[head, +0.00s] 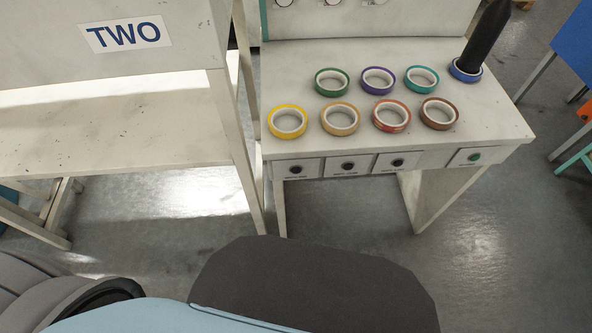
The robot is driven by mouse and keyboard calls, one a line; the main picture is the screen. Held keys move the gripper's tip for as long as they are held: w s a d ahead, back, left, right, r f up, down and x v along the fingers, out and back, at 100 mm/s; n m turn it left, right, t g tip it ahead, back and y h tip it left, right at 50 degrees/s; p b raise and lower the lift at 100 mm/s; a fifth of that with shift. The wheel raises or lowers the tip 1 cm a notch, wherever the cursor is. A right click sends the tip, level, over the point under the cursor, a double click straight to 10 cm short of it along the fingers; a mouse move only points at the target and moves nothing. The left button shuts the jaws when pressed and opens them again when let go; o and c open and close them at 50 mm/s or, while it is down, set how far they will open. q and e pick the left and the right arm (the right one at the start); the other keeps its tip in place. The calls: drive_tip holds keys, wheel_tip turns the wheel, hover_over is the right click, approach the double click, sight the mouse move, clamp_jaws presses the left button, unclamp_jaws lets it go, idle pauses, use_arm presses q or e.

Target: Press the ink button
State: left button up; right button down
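Three small panels with black buttons sit along the front edge of the white table: a left black button (295,170), a middle black button (348,166) and a right black button (397,162). A green button (474,156) sits on a separate panel further right. The labels under them are too small to read, so I cannot tell which one is the ink button.
The white table (290,70) holds several tape rolls in two rows, such as a yellow roll (287,121). A bench marked TWO (126,34) stands left. Grey floor (340,210) lies open before the table.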

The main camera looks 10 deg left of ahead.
use_arm(q)
clamp_jaws()
idle(1.4)
